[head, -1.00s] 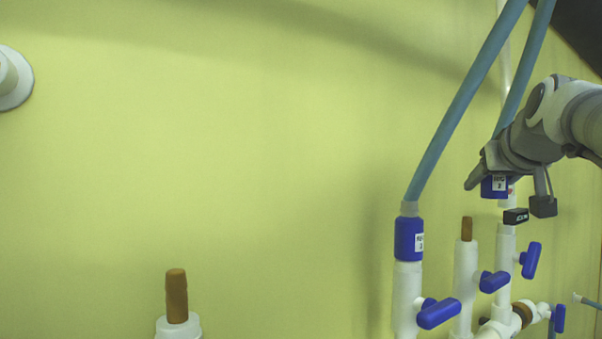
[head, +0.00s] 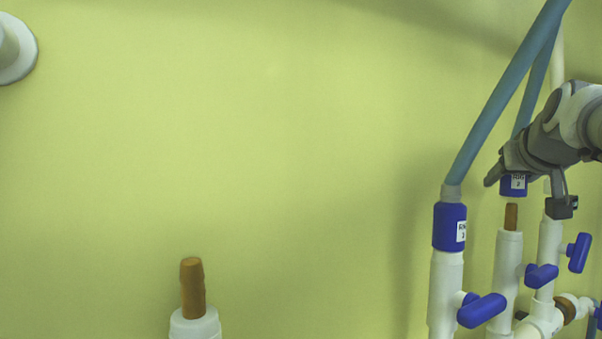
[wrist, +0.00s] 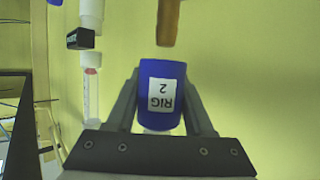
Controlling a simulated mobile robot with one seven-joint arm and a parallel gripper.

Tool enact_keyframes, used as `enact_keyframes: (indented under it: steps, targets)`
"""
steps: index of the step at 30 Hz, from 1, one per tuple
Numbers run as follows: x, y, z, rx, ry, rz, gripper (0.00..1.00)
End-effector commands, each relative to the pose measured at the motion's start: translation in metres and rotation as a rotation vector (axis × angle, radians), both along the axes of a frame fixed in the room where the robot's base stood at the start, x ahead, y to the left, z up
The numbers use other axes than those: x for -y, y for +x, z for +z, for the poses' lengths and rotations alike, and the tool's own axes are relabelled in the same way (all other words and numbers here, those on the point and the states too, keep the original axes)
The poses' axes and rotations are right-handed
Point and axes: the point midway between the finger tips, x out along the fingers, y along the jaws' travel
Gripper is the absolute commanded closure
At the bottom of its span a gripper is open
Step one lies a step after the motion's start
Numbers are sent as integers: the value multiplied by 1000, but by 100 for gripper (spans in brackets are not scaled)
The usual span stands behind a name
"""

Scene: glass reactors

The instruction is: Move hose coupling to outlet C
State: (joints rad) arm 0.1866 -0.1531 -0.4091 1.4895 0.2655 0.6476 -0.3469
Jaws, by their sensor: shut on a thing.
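My gripper (head: 508,174) is shut on the blue hose coupling (head: 513,187), labelled "RIG 2"; a blue-grey hose (head: 533,92) runs up from it. In the wrist view the coupling (wrist: 160,90) sits between both fingers, its label upside down. In the head view it is above a bare brown nozzle (head: 511,217) on a white pipe, with a small gap between. The wrist view shows a brown nozzle (wrist: 168,22) just beyond the coupling's open end, apart from it and slightly to the right. No letter marking outlet C is readable.
Another blue coupling (head: 450,226) with its own hose sits on the white pipe to the left. Blue valve handles (head: 482,310) stick out from the pipes. A black tag (head: 562,207) is behind at right. A separate brown nozzle (head: 192,288) stands at lower left; the wall between is clear.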

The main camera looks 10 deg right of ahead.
Motion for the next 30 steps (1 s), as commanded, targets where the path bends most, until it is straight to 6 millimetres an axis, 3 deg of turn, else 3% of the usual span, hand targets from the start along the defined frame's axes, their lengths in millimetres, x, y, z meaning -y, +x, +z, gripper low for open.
enact_keyframes:
  steps: [30]
  targets:
    - [0,0,-7,2,-1,0,100]
